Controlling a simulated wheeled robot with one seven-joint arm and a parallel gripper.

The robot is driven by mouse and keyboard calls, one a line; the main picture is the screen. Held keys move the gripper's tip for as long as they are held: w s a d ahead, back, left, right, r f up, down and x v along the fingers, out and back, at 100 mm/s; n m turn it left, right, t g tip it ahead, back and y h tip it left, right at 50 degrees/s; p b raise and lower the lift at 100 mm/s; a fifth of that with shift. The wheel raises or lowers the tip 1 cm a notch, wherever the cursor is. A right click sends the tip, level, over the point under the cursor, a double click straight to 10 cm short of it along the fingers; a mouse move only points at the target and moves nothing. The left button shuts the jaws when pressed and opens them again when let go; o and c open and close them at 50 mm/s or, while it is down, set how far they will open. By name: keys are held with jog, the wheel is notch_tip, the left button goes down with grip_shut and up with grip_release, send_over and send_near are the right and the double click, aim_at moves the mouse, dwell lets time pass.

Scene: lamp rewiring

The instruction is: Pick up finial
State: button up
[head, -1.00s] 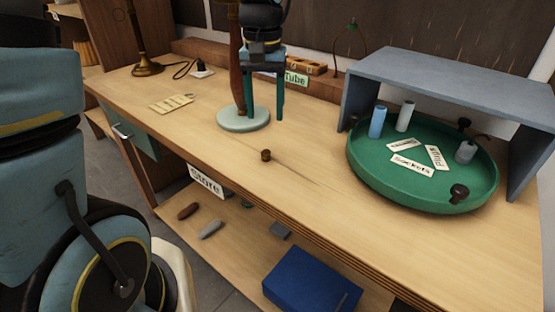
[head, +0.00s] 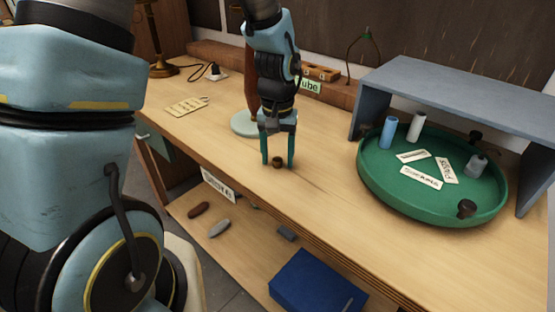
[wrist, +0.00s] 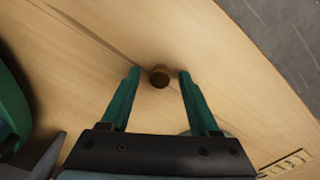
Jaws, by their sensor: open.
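The finial (head: 277,162) is a small, round, dark brown piece standing on the bare wooden workbench (head: 330,215). In the wrist view the finial (wrist: 159,76) lies between the lines of the two green fingers, at about the level of their tips. My gripper (head: 278,163) is open and points down at it, with one finger on each side. The gripper (wrist: 158,73) holds nothing, and gaps show between the finial and both fingers. I cannot tell the exact height of the fingertips over the bench.
A lamp with a pale round base (head: 243,123) and brown post stands just behind my gripper. A green round tray (head: 385,203) with cylinders and labels sits to the right, partly under a grey shelf (head: 440,85). The bench's front edge is near; a lower shelf holds a blue box (head: 310,283).

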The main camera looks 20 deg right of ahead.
grip_shut()
dwell(0.5)
